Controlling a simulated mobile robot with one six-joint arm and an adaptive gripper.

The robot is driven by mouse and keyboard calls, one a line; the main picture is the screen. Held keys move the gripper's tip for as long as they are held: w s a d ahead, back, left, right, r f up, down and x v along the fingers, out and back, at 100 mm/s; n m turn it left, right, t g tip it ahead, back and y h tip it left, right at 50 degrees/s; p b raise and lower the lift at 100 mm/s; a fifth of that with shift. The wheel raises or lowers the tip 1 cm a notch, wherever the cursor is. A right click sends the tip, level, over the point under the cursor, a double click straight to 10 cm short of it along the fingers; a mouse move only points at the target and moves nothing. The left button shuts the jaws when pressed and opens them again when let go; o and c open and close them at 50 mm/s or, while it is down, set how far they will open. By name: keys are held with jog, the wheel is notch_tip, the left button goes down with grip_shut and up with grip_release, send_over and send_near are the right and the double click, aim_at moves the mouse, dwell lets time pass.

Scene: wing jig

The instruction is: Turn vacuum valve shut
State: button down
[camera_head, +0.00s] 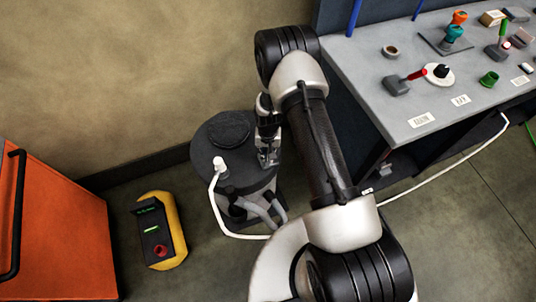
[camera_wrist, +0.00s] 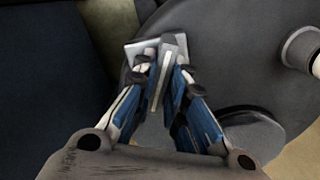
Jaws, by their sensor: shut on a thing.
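A dark round vacuum pump (camera_head: 212,145) stands on the floor left of the bench, with a white hose fitting on its top. My gripper (camera_head: 268,156) reaches down to the right side of its top. In the wrist view my gripper (camera_wrist: 163,75) is shut on a narrow grey lever, which I take to be the vacuum valve (camera_wrist: 171,45). The lever stands over a light square plate (camera_wrist: 134,47) on the dark lid. The fingers hide the lower part of the lever, so its exact turn is hard to tell.
A grey bench (camera_head: 440,95) at the right holds a red-handled valve (camera_head: 415,75), small fittings and labels. A white hose (camera_head: 219,212) runs from the pump across the floor. A yellow unit (camera_head: 160,231) and an orange cabinet (camera_head: 55,230) stand at left.

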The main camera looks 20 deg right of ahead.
jog(key=m+b, duration=0.2)
jog(key=m, duration=0.4)
jog(key=shift+m, duration=0.3)
jog(key=m+b, duration=0.1)
jog(key=m, duration=0.5)
jog(key=shift+m, duration=0.3)
jog(key=c, duration=1.6)
grip_release()
notch_tip(320, 180, up, 12)
